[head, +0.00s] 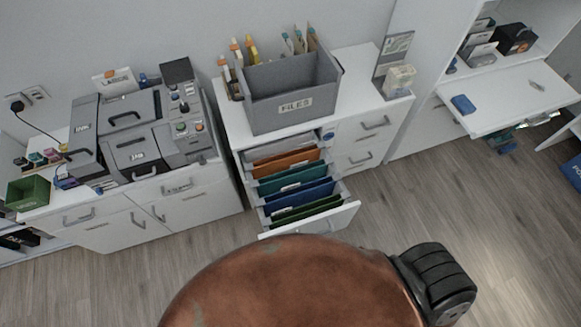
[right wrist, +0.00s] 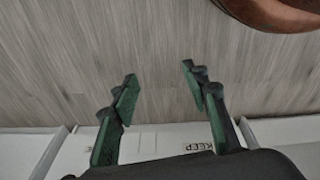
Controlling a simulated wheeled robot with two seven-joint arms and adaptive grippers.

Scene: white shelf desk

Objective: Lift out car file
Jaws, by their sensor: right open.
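An open drawer (head: 341,217) in the white cabinet holds several hanging files, among them an orange file (head: 285,162), a teal file (head: 292,178), a blue file (head: 299,195) and a green file (head: 306,209). Their labels are too small to read, so I cannot tell which is the car file. My right gripper (right wrist: 159,75) is open and empty in the right wrist view, above the wood floor. My left gripper is in neither view.
A grey box (head: 293,92) marked FILES stands on the cabinet above the drawer. A grey machine (head: 140,130) stands on the left cabinet and a green bin (head: 28,193) at its left end. The wood floor (head: 400,200) before the cabinets is clear. A white surface with KEEP lettering (right wrist: 170,141) shows low in the right wrist view.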

